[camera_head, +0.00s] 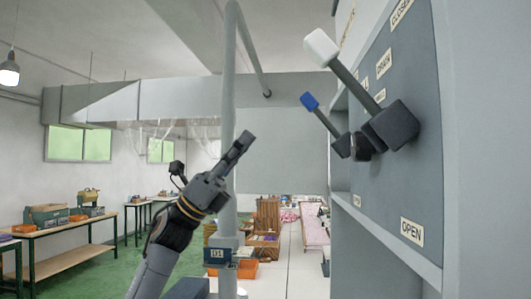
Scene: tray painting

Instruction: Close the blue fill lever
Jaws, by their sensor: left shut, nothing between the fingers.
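The blue fill lever (309,101) has a blue-tipped handle that slants up and left from a dark hub on the grey wall panel (400,185). A second lever with a white tip (320,47) slants the same way in front of it, on a larger dark hub. My left gripper (246,138) is shut and empty, pointing up and right. In the picture it is left of and a little below the blue tip, with a clear gap. My right gripper is not in view.
The panel bears labels, with "OPEN" (412,232) low and "CLOSED" (401,12) at the top. A grey vertical pipe (229,80) stands close by my left gripper. Workbenches (65,235) stand far left on a green floor. Open air lies between gripper and levers.

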